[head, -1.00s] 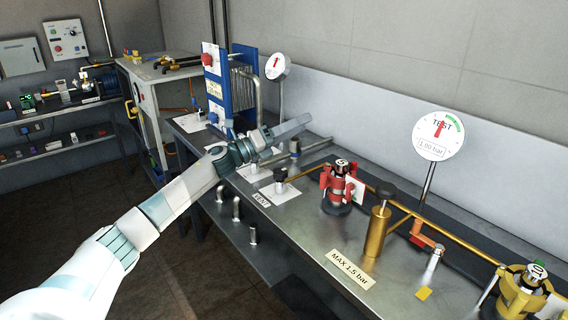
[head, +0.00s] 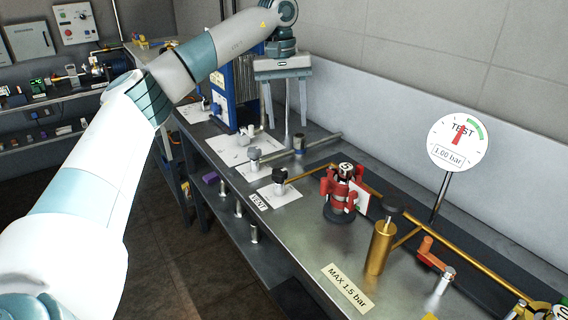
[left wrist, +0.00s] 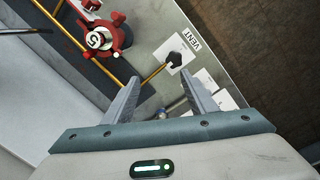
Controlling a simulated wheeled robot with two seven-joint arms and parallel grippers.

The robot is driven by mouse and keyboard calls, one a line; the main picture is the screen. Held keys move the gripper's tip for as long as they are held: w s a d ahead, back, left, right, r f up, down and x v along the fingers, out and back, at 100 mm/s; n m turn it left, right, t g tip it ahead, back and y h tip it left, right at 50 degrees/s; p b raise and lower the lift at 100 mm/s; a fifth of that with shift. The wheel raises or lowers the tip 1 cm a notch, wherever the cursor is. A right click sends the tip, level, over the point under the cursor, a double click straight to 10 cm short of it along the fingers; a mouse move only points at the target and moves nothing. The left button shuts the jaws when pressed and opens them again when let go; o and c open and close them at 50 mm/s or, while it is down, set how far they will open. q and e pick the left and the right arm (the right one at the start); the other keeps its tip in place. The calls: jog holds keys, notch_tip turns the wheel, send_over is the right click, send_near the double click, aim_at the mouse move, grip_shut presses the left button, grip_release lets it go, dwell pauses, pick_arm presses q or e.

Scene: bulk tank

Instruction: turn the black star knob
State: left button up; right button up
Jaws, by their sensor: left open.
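The black star knob (head: 280,176) stands on a thin brass pipe over a white card, beside the VENT label (head: 258,201). The knob also shows in the left wrist view (left wrist: 175,59), beyond the fingertips and apart from them. My left gripper (head: 285,118) points down, open and empty, above the back part of the bench. In the head view it is higher than the knob and farther back. My right gripper is not in view.
A red valve (head: 345,192) stands right of the knob. A brass cylinder (head: 380,248), a round gauge (head: 458,142) marked 1.00 bar and an orange-handled lever (head: 432,254) stand farther right. A blue plate unit (head: 234,92) is behind my arm.

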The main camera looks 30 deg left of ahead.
pick_arm(q)
jog(key=a+r+y, duration=0.1)
jog(key=a, duration=0.1)
send_over(279, 171)
jog(key=shift+f, duration=4.1)
notch_tip(279, 171, down, 8)
jog(key=shift+r+p, duration=0.2)
jog(key=shift+p, duration=0.8)
jog(key=shift+f, duration=0.6)
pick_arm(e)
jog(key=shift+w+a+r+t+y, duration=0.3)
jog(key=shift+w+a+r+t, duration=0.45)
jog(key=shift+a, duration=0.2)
pick_arm(q)
jog(key=shift+c, duration=0.3)
jog(key=c, duration=1)
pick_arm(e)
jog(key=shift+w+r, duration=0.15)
